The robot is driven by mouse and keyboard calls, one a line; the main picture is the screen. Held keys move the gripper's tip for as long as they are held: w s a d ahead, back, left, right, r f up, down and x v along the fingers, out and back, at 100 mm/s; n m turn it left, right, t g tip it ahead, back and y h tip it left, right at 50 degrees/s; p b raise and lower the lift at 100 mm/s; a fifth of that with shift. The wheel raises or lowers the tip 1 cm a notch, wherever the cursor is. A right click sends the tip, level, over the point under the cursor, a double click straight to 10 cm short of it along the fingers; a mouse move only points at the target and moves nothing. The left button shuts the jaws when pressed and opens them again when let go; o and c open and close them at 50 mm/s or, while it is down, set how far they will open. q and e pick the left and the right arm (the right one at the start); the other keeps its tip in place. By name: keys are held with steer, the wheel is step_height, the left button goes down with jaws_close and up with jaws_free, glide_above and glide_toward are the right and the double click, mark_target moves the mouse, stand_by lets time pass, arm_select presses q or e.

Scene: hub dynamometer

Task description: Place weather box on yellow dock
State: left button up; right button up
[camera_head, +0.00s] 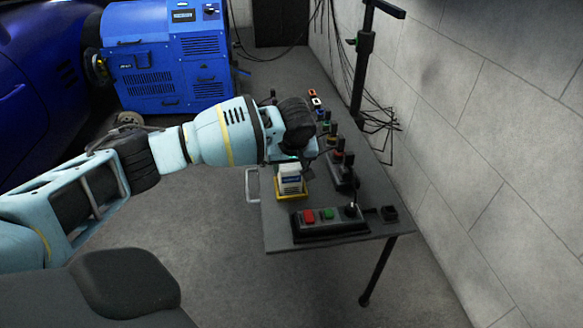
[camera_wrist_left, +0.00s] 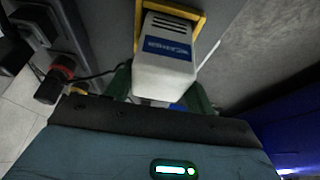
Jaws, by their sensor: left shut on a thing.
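The weather box (camera_head: 290,179) is a small white box with a blue label. It stands upright over the yellow dock (camera_head: 279,194) on the near left part of the grey table. My left gripper (camera_head: 298,164) reaches in from the left, above the box. In the left wrist view, its green fingers (camera_wrist_left: 160,98) are shut on the sides of the weather box (camera_wrist_left: 165,68). The far end of the box lies within the yellow dock's frame (camera_wrist_left: 203,22). I cannot tell whether it is fully seated. My right gripper is not in view.
A control box (camera_head: 330,221) with red and green buttons sits at the table's near edge. Several small devices and cables line the table's right side by the block wall. A blue machine (camera_head: 165,60) stands at the back left. Floor left of the table is clear.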

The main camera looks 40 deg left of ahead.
arm_select(q)
steer(key=shift+r, duration=0.1)
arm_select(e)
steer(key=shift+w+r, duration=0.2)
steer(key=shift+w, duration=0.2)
arm_select(q)
steer(key=o, duration=1.2)
steer(key=shift+f, duration=0.2)
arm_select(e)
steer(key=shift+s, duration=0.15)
arm_select(q)
steer(key=shift+r, duration=0.1)
steer(key=p+v, duration=0.5)
steer(key=v, duration=0.7)
steer(key=shift+r, duration=0.1)
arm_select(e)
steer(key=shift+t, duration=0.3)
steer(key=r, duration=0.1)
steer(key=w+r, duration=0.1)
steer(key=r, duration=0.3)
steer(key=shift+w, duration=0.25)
